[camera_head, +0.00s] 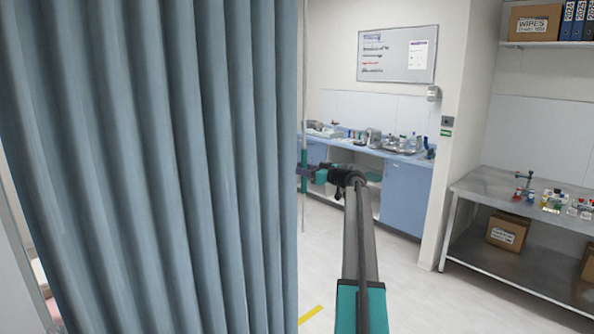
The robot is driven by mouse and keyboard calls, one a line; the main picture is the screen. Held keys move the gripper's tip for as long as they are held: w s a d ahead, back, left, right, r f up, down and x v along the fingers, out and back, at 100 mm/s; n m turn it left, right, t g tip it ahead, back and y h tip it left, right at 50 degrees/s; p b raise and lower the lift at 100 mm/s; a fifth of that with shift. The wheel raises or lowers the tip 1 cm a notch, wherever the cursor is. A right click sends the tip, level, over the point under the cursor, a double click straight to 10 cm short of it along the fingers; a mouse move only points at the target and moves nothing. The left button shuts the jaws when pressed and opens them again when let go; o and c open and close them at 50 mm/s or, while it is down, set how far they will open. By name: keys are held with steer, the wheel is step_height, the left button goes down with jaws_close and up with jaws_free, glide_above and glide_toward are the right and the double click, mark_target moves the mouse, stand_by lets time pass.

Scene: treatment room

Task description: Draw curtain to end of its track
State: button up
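The blue-grey curtain (150,150) hangs in folds over the left half of the view. A thin pale upright rod (304,80) with a teal section (304,158) hangs along the curtain's right edge. My gripper (304,172) is at the teal section, at the far end of my outstretched arm. The fingers overlap the rod in the picture. They are too small to show whether they are closed around it or only beside it. The curtain's track is above the picture and out of sight.
Behind my arm stands a blue counter (405,195) with assorted items. At right is a metal bench (480,190) with small bottles and boxes. The pale floor (400,290) between is clear, with a yellow strip (310,314) by the curtain.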

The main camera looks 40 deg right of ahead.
steer(key=b+v, duration=0.4)
steer(key=v, duration=0.8)
steer(key=shift+s, duration=0.2)
steer(key=shift+w+f, duration=0.1)
steer(key=shift+f, duration=0.05)
